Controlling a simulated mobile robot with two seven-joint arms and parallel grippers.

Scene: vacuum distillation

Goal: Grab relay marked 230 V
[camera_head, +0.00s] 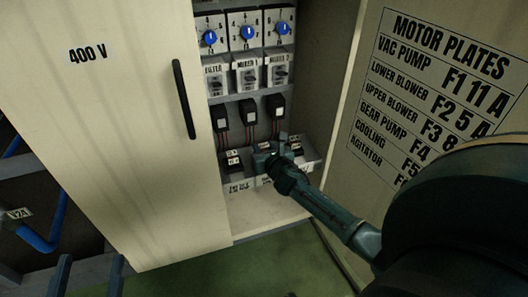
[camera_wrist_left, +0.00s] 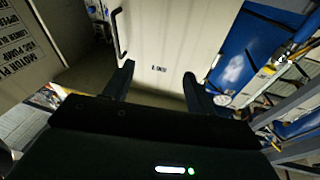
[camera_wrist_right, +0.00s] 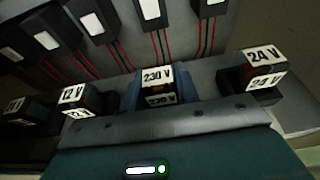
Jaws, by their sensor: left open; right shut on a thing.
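The relay marked 230 V (camera_wrist_right: 158,78) sits in the middle of the right wrist view, its white labels facing me. My right gripper (camera_wrist_right: 160,90) is shut on it, one finger on each side. In the head view my right gripper (camera_head: 272,154) reaches into the open cabinet at the relay tray and largely hides this relay. A relay marked 12 V (camera_wrist_right: 76,96) sits to its left and one marked 24 V (camera_wrist_right: 263,62) to its right. My left gripper (camera_wrist_left: 158,72) is open and empty, away from the relays, facing the cabinet door.
The door marked 400 V (camera_head: 130,130) stands left of the opening; a panel headed MOTOR PLATES (camera_head: 430,100) is on the right. Blue knobs (camera_head: 247,33), switches and several wired black modules (camera_head: 248,112) line the cabinet above the tray (camera_head: 240,185). The cabinet floor below is clear.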

